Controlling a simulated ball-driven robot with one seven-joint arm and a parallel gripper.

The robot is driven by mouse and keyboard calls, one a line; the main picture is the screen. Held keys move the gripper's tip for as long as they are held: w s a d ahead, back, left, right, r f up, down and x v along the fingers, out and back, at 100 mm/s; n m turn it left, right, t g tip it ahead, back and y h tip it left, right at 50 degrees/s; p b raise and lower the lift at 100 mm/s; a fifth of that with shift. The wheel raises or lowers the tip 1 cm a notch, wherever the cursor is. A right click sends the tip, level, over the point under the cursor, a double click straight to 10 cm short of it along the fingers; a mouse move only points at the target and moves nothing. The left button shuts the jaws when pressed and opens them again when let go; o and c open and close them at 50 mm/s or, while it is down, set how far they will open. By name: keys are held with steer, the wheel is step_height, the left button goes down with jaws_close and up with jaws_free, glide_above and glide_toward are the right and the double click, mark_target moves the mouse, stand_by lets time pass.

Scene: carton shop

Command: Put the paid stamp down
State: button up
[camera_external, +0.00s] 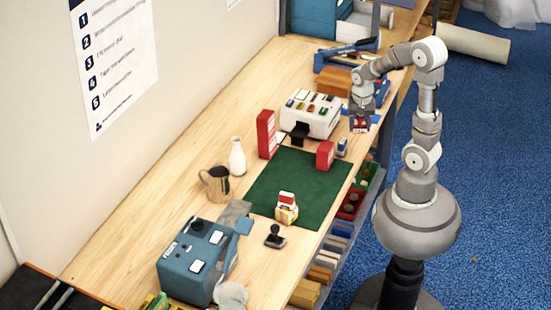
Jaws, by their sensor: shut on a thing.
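My gripper (361,113) is at the right edge of the table, beside the white machine's right side. It is shut on a small, partly hidden red and dark thing (361,125), which I take to be the paid stamp. No lettering on it can be read. I cannot tell whether it touches the tabletop or hangs just above it. A black stamp-like thing (275,238) stands on the wood near the front edge of the green mat (270,195). A small blue and white thing (342,146) stands just left of and below my gripper.
A white machine with coloured parts (311,115) stands left of my gripper. Red blocks (266,133) (325,154) stand at the mat's far corners. A small carton (287,207), a jug (216,185), a white vase (237,157) and a blue machine (195,260) occupy the near table.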

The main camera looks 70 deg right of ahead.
steer(key=s+d+m, duration=0.4)
steer(key=s+m, duration=0.1)
step_height(320, 180, down, 10)
steer(key=w+d+b, duration=0.1)
steer(key=w+d, duration=0.2)
steer(key=w, duration=0.1)
steer(key=w+d+f+b, duration=0.1)
steer(key=w+d, duration=0.2)
steer(key=w, duration=0.1)
steer(key=w+d+b, duration=0.1)
steer(key=w+d, duration=0.2)
steer(key=w, duration=0.1)
steer(key=shift+w+d+f, duration=0.2)
steer(key=shift+d+f, duration=0.15)
steer(key=shift+f, duration=0.05)
steer(key=shift+f+b, duration=1.15)
steer(key=shift+f, duration=0.55)
steer(key=shift+f, duration=0.2)
steer(key=o, duration=1)
steer(key=shift+o, duration=0.2)
steer(key=shift+r, duration=0.1)
